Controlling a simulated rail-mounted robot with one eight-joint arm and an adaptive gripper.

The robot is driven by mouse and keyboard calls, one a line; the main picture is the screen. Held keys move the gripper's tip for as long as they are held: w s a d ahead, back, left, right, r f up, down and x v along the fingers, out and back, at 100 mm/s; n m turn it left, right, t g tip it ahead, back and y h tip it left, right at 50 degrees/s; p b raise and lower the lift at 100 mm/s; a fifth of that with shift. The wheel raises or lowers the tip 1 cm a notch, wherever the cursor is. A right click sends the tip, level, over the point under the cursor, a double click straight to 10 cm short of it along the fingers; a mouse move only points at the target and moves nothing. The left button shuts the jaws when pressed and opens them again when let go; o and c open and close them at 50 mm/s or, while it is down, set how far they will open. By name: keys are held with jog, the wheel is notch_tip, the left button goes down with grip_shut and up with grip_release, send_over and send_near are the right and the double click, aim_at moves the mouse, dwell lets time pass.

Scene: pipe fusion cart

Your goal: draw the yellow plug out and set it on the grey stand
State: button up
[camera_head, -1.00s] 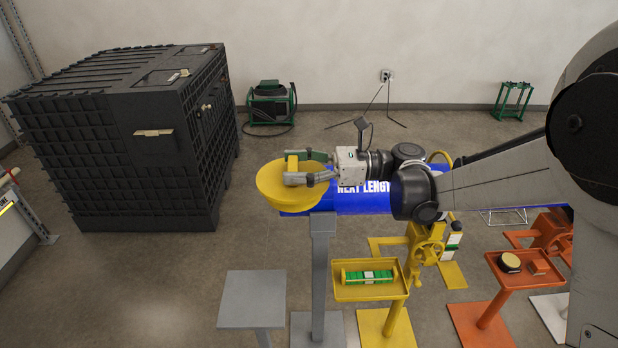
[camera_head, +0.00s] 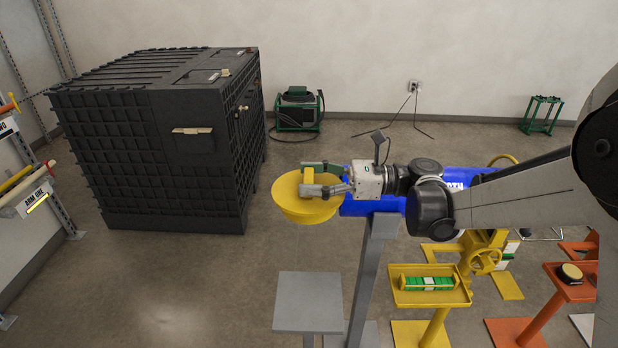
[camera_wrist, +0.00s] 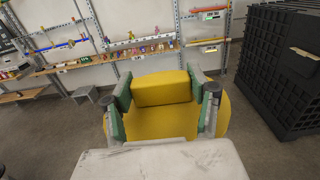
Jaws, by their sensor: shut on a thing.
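The yellow plug (camera_head: 303,208) is a round, bowl-shaped piece with a flat top and a raised bar handle. My gripper (camera_head: 307,178) is shut on this handle, one finger at each side. The wrist view shows the yellow handle (camera_wrist: 162,90) between the green-sided fingers. The plug hangs in the air at the left end of the blue pipe (camera_head: 372,206). It looks outside the pipe, but I cannot tell how wide the gap is. The grey stand (camera_head: 308,288), with a flat square top, is below the plug and nearer the camera, and is empty.
A grey post (camera_head: 372,265) stands under the pipe's end, just right of the stand. A yellow tray (camera_head: 405,297) with a green block is further right. A large black crate (camera_head: 165,150) stands at left. Floor between crate and stand is clear.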

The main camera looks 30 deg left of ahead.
notch_tip(320, 180, down, 29)
jog(key=b, duration=2.8)
jog(key=shift+f, duration=0.2)
jog(key=shift+r, duration=0.1)
jog(key=shift+f+b, duration=2.35)
jog(key=shift+f, duration=0.75)
jog(key=shift+f+b, duration=0.3)
jog(key=shift+f, duration=0.1)
jog(key=o, duration=1.8)
jog(key=shift+c, duration=0.2)
jog(key=shift+r, duration=0.1)
notch_tip(320, 180, up, 10)
jog(key=shift+w+d, duration=0.1)
jog(key=shift+d, duration=0.05)
